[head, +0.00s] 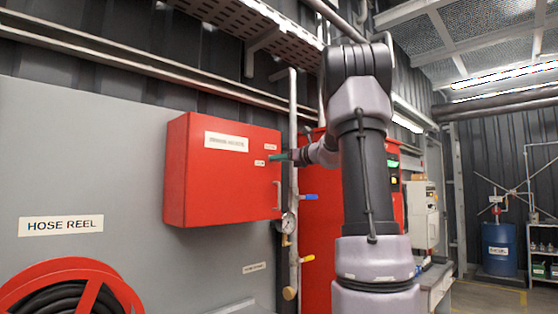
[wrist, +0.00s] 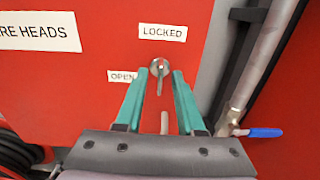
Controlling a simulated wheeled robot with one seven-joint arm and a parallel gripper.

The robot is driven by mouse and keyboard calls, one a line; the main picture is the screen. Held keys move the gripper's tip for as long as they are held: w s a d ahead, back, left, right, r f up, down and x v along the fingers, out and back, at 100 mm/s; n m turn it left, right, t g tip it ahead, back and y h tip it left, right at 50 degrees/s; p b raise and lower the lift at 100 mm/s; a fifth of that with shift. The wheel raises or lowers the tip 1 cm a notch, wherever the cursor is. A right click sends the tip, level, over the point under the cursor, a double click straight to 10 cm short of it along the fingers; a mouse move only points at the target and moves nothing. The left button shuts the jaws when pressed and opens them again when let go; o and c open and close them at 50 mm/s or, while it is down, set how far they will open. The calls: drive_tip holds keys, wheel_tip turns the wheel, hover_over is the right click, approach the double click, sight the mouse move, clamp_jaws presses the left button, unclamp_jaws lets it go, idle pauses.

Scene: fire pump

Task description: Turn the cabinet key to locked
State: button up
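The red cabinet (head: 205,185) hangs on the grey wall, its door shut. In the wrist view its key (wrist: 159,84) sits in a round metal lock (wrist: 159,65) and points down. A LOCKED label (wrist: 163,32) is above the lock and an OPEN label (wrist: 122,76) is at its lower left. My gripper (wrist: 163,77) is open, with one green finger on each side of the key. I cannot tell whether either finger touches it. In the head view my gripper (head: 279,157) is at the cabinet front and hides the key.
A cabinet handle (head: 278,195) is below the lock. A vertical pipe with a gauge (head: 288,223) and a blue valve lever (head: 308,197) runs close to the cabinet's right. A hose reel (head: 70,285) is at lower left. A blue drum (head: 499,250) stands far right.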

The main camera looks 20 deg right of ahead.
drive_tip(key=v, duration=1)
drive_tip(key=shift+s, duration=0.15)
drive_tip(key=shift+d, duration=0.1)
drive_tip(key=s+a+f+n+g+y, duration=0.1)
drive_tip(key=s+a+f+n+g, duration=0.3)
drive_tip(key=s+a+f+n, duration=0.45)
drive_tip(key=s+a+f+n+g, duration=0.35)
drive_tip(key=a+n, duration=0.25)
drive_tip(key=a, duration=0.5)
drive_tip(key=s+a+f+n+g+h, duration=0.2)
drive_tip(key=s+f+n+h, duration=0.3)
drive_tip(key=s+f+n, duration=0.5)
drive_tip(key=s+n, duration=0.3)
drive_tip(key=s, duration=0.1)
drive_tip(key=shift+s+a, duration=0.15)
drive_tip(key=shift+a, duration=0.25)
drive_tip(key=shift+n+g, duration=0.25)
